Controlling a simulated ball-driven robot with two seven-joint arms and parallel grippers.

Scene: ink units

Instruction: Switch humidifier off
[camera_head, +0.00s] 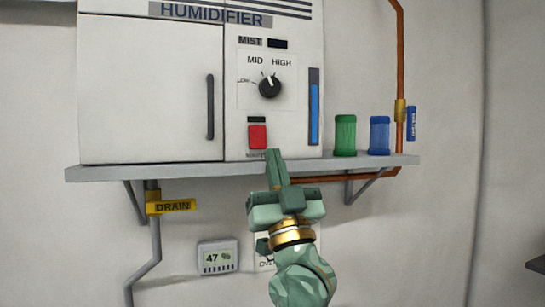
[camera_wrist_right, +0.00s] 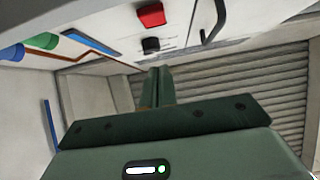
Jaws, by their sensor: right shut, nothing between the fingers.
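The humidifier (camera_head: 150,80) is a white cabinet on a wall shelf. Its red switch (camera_head: 257,136) is low on the front panel, with a black block (camera_head: 257,120) just above it. The red switch also shows at the top of the right wrist view (camera_wrist_right: 151,15). The black dial (camera_head: 270,87) has its white mark pointing up, near MID and HIGH. My right gripper (camera_head: 273,154) is shut and empty, its fingertips just below and right of the red switch, seemingly apart from it. Its fingers also show in the right wrist view (camera_wrist_right: 160,75). My left gripper is out of view.
The grey shelf (camera_head: 110,173) has its front edge close to my right fingers. A green canister (camera_head: 345,135) and a blue canister (camera_head: 380,136) stand at right, before a copper pipe (camera_head: 400,60). A yellow DRAIN tag (camera_head: 172,206) and a wall display (camera_head: 218,257) are below.

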